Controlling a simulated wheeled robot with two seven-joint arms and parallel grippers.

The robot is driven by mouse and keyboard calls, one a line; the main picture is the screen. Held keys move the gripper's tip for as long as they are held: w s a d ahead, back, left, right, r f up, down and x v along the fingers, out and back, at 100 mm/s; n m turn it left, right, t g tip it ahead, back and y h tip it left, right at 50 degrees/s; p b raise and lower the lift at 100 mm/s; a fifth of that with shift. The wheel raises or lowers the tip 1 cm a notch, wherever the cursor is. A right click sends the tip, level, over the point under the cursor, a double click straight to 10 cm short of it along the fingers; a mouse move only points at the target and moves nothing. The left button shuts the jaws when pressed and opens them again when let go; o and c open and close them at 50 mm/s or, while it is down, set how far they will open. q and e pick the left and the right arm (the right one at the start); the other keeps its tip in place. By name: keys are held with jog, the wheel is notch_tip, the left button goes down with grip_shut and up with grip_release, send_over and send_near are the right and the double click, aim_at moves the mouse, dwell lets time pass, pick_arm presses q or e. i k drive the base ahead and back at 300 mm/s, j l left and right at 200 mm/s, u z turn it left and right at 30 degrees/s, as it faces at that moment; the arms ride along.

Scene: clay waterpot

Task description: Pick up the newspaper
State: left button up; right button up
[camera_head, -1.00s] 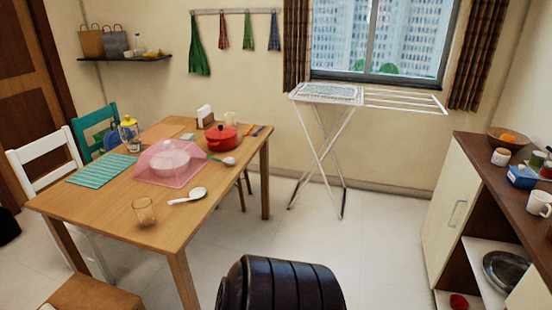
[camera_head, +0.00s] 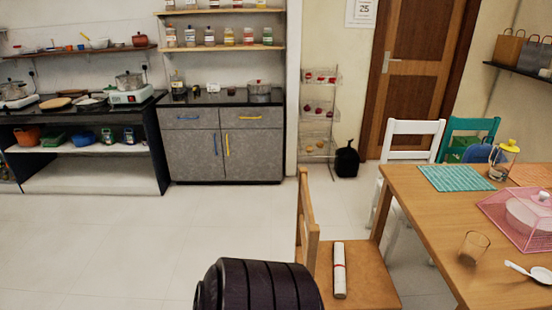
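A rolled white newspaper (camera_head: 340,269) with a red band lies on the seat of a wooden chair (camera_head: 371,285) at the lower middle of the head view. The chair stands at the left side of the wooden dining table (camera_head: 410,207). Its backrest is on the left of the seat. The roll lies lengthwise, pointing away from me, with nothing on top of it. Neither of my grippers shows in the view.
The dining table holds a glass (camera_head: 473,247), a green striped mat (camera_head: 456,178) and a pink mesh cover (camera_head: 520,215). A white chair (camera_head: 412,140) stands behind it. Open tiled floor (camera_head: 120,240) lies to the left, before the grey cabinet (camera_head: 223,150).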

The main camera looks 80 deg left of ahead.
aim_at(339, 268)
jog(key=u, duration=2)
